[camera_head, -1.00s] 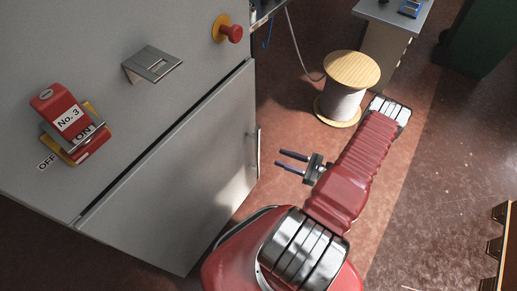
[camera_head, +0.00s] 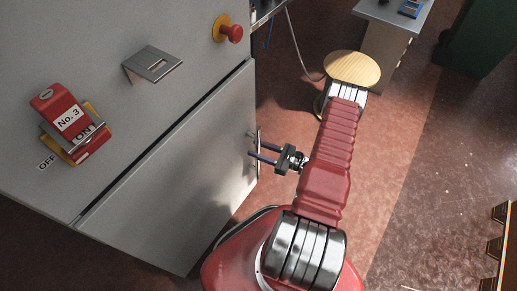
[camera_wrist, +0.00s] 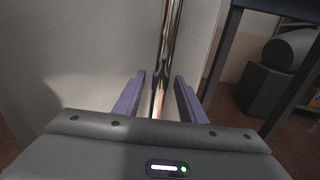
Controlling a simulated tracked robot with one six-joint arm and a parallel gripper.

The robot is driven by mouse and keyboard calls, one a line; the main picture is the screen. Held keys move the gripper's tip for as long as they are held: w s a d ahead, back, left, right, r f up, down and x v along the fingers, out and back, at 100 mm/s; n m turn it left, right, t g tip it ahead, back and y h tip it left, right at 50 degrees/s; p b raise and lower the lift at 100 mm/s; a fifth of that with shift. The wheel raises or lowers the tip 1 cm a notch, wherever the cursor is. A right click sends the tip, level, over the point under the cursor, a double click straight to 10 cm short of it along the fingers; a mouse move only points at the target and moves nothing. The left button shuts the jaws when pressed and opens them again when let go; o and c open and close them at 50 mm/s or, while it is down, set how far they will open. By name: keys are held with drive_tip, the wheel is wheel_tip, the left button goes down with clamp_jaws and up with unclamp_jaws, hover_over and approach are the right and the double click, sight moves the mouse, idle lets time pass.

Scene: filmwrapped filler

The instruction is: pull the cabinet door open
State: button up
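The cabinet door (camera_head: 175,175) is a grey panel low on the large grey cabinet (camera_head: 110,45); it looks shut. A shiny vertical bar handle (camera_head: 258,140) stands at its right edge. My gripper (camera_head: 252,148) is at this handle in the head view. In the wrist view the chrome handle (camera_wrist: 168,45) runs down between the two purple fingers of my gripper (camera_wrist: 160,92). The fingers stand apart, with a gap on each side of the bar. The lower end of the handle is hidden behind the gripper body.
A red lever switch (camera_head: 68,120), a metal latch plate (camera_head: 152,64) and a red emergency button (camera_head: 230,33) are on the cabinet front. A wooden-topped spool (camera_head: 352,67) stands behind my arm. Wooden shelving (camera_head: 497,245) is at the right edge. Open floor (camera_head: 420,180) lies right of my arm.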

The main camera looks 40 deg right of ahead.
drive_tip(key=shift+w, duration=0.1)
clamp_jaws()
idle(0.5)
